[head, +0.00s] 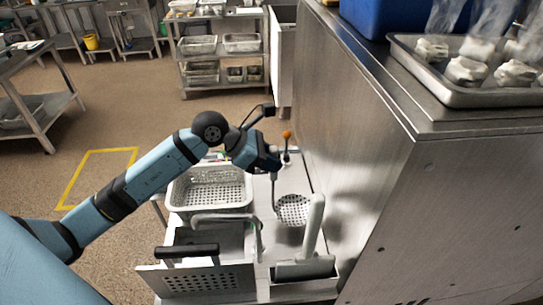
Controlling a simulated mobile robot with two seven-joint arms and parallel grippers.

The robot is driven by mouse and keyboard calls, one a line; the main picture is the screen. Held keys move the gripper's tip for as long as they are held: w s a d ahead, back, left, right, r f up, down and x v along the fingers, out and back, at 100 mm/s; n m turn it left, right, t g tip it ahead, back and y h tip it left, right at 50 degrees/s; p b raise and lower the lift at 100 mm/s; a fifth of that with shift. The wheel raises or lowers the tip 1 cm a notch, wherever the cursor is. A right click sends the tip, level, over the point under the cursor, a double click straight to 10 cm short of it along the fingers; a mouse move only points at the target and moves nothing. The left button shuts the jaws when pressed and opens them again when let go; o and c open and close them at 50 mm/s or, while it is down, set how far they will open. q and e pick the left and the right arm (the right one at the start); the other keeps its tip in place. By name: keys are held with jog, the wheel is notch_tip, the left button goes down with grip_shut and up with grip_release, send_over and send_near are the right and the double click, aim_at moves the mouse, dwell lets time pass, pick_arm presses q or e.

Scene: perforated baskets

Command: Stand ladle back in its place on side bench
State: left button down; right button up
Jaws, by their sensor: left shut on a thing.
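The ladle (293,209) has a round perforated bowl and a thin upright handle. My left gripper (275,163) is shut on the upper part of that handle, and the bowl hangs below it. The bowl is over the side bench (262,188), close to the steel cabinet side; I cannot tell whether it touches the bench top. My right gripper is not in view.
A perforated basket (212,206) stands on the bench left of the ladle. A black-handled perforated piece (200,280) and a white-handled tool in a metal holder (300,272) are at the near end. The steel cabinet (350,130) walls off the right.

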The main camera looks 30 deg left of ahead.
pick_arm(q)
notch_tip(320, 180, down, 2)
jog(key=shift+f+b, duration=0.1)
jog(key=shift+b, duration=0.65)
jog(key=shift+f+b, duration=0.6)
jog(key=shift+f, duration=0.1)
jog(key=shift+f+b, duration=0.45)
jog(key=shift+f, duration=0.05)
jog(key=c, duration=0.9)
grip_release()
jog(key=b+v, duration=0.1)
jog(key=v, duration=1.3)
jog(key=shift+d, duration=0.1)
